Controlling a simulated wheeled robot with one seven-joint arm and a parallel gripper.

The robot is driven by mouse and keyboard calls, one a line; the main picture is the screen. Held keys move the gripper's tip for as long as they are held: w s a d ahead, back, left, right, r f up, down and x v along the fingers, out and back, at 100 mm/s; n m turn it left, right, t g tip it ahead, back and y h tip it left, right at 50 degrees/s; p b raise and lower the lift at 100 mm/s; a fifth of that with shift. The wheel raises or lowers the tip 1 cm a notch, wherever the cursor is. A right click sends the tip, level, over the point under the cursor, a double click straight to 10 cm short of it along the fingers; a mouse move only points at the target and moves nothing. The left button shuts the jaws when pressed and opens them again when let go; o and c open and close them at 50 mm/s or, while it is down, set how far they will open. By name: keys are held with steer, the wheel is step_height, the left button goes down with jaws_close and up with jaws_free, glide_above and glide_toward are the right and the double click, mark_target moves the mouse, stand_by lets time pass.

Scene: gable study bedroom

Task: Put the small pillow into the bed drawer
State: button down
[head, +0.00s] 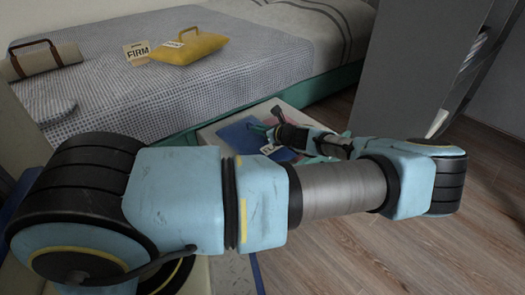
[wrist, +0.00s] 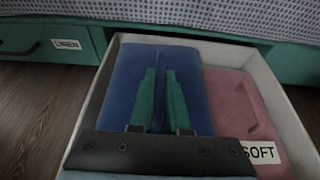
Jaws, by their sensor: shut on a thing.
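The open bed drawer (wrist: 86,118) has pale walls and juts out from under the bed. A blue pillow (wrist: 120,82) is inside its walls at the left in the wrist view; it also shows in the head view (head: 238,136). My gripper (wrist: 161,74) points down over it, its green fingers close together on a narrow dark blue ridge, likely the pillow's handle. I cannot tell whether the pillow rests on the drawer floor. A pink pillow (wrist: 228,98) labelled SOFT lies beside it at the right. The gripper (head: 270,131) is partly hidden in the head view.
On the bed (head: 120,100) are a yellow pillow (head: 190,48), a FIRM label (head: 136,53) and a beige roll (head: 45,61) with a dark handle. A shut green LINEN drawer (wrist: 40,42) is at the left. A grey shelf unit (head: 410,60) stands right; wood floor (head: 370,255) is clear.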

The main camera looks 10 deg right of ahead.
mark_target(259, 146)
step_height(259, 146, down, 8)
steer(key=b, duration=0.3)
steer(key=shift+b, duration=0.3)
steer(key=shift+r, duration=0.1)
steer(key=c, duration=0.9)
jaws_free()
